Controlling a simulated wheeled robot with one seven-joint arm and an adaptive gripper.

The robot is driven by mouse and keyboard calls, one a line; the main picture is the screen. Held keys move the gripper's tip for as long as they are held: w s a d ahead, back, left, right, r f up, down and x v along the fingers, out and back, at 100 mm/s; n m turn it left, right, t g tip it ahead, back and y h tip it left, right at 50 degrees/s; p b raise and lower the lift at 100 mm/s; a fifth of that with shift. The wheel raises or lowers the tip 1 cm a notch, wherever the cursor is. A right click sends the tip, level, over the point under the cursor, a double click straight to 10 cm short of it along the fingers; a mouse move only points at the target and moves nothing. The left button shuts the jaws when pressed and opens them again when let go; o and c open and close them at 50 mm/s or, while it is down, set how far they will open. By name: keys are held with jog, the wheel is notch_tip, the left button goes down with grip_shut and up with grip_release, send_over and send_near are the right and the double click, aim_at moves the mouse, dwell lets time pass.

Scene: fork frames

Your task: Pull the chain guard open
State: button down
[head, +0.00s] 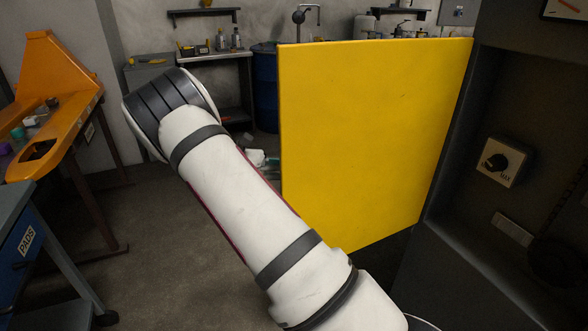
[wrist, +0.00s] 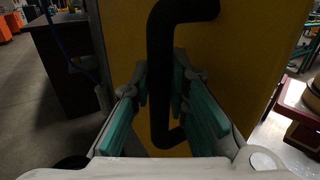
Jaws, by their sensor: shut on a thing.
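The chain guard (head: 370,140) is a flat yellow panel standing out from the dark machine on the right in the head view, its right edge beside the machine's opening. In the wrist view the guard's yellow face (wrist: 240,60) fills the middle and carries a black bar handle (wrist: 161,45). My gripper (wrist: 161,85) has its teal-padded fingers on both sides of the handle's upright bar and is shut on it. In the head view my gripper and the handle are hidden.
The dark machine housing (head: 500,110) with a knob box (head: 502,162) stands at right. An orange frame (head: 55,85) and a blue-sided bench (head: 25,240) stand at left. A blue barrel (head: 265,85) is behind the guard. Bare floor (head: 180,240) lies left of my arm.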

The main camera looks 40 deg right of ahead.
jog(key=shift+d, duration=0.1)
jog(key=c, duration=1.5)
grip_release()
jog(key=shift+s, duration=0.1)
jog(key=shift+c, duration=0.2)
jog(key=v, duration=1.2)
